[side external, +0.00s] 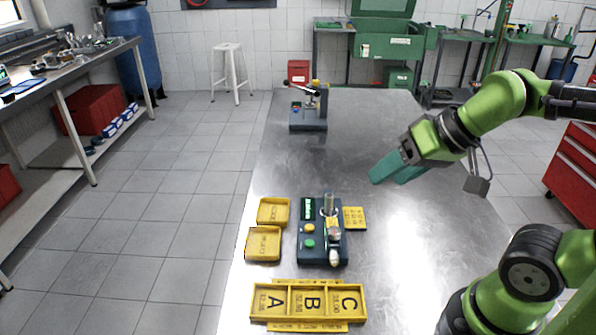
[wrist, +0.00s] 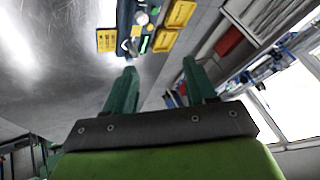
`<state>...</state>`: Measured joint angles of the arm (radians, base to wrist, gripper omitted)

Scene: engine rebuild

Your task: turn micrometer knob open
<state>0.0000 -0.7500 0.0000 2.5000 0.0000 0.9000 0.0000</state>
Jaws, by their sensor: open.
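My gripper (side external: 378,178) is open and empty, above the steel table to the right of the dark blue fixture. In the wrist view its two green fingers (wrist: 159,66) are spread apart with nothing between them. The fixture (side external: 307,254) lies on the table with a metal cylinder, a yellowish block, and yellow and green buttons. A pale rounded knob (side external: 334,258) shows at its near end; I cannot tell for sure that it is the micrometer knob. The fixture also shows at the top of the wrist view (wrist: 124,18), apart from the fingers.
Yellow trays (side external: 263,258) lie left of the fixture, a yellow plate (side external: 354,218) right of it. A tray marked A, B, C (side external: 308,318) lies in front. Another blue device (side external: 308,126) stands at the far end. The table (side external: 300,165) between is bare.

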